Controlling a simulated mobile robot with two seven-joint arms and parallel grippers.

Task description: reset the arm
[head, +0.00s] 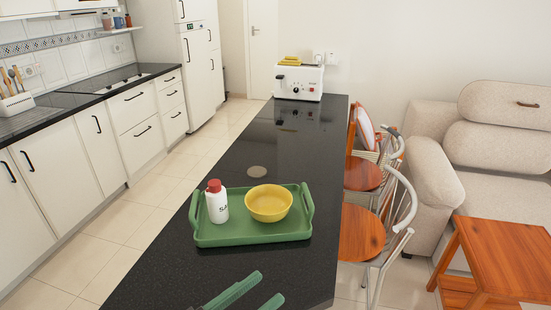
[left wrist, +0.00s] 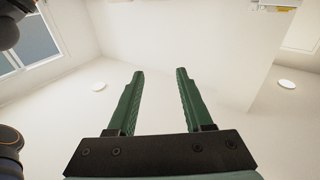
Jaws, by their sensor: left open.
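My left gripper (head: 252,290) shows at the bottom of the head view, its two green fingers apart over the near end of the dark counter (head: 215,265). In the left wrist view the fingers of my left gripper (left wrist: 159,75) are spread with nothing between them, against pale ceiling and walls. My right gripper is in neither view. A green tray (head: 250,237) lies on the counter beyond my left gripper, apart from it. A white bottle with a red cap (head: 217,205) and a yellow bowl (head: 269,203) stand on the tray.
A white toaster (head: 298,82) stands at the counter's far end. Chairs with wooden seats (head: 361,233) stand along its right side, near a beige sofa (head: 500,160) and a wooden table (head: 500,255). Kitchen cabinets (head: 60,165) line the left. The counter between tray and toaster is mostly clear.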

